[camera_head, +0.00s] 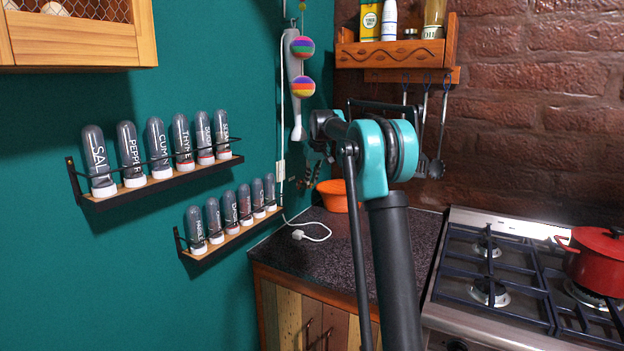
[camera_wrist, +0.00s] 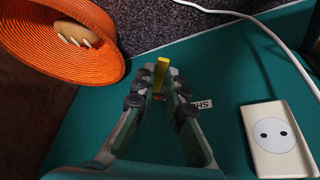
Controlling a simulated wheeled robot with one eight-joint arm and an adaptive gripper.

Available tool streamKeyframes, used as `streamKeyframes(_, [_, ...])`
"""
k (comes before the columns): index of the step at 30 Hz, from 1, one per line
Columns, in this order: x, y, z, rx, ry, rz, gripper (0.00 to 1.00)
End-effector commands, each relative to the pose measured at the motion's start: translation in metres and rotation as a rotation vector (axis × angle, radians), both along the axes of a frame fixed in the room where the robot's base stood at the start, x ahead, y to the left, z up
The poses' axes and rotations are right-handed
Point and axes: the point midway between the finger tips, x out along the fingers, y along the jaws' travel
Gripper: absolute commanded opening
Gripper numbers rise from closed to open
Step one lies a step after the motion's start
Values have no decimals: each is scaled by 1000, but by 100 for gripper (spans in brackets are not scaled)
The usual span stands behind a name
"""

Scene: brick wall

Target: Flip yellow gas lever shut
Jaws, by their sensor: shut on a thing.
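The yellow gas lever (camera_wrist: 161,69) is on the teal wall in the wrist view, and its free end points toward the top of the picture. My gripper (camera_wrist: 158,84) has its fingers on either side of the lever and is shut on it. The fingers hide part of the lever's base. A white label (camera_wrist: 204,104) starting with "SH" sits beside the right finger, partly covered. In the head view my arm hides the lever.
An orange bowl (camera_wrist: 100,45) is close to the fingers; it also stands on the dark counter (camera_head: 345,228). A white socket (camera_wrist: 278,138) and a white cable (camera_wrist: 262,27) are to the right. The stove (camera_head: 490,262) carries a red pot (camera_head: 597,262).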

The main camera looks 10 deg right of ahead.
Motion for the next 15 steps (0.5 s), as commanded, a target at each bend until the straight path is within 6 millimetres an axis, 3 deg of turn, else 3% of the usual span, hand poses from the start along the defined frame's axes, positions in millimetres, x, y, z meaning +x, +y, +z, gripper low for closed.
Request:
streamKeyframes(7, [0,0,0,0,-1,1,0])
streamKeyframes(8, [0,0,0,0,-1,1,15])
streamKeyframes(12, [0,0,0,0,-1,1,32])
streamKeyframes(15, [0,0,0,1,-1,1,33])
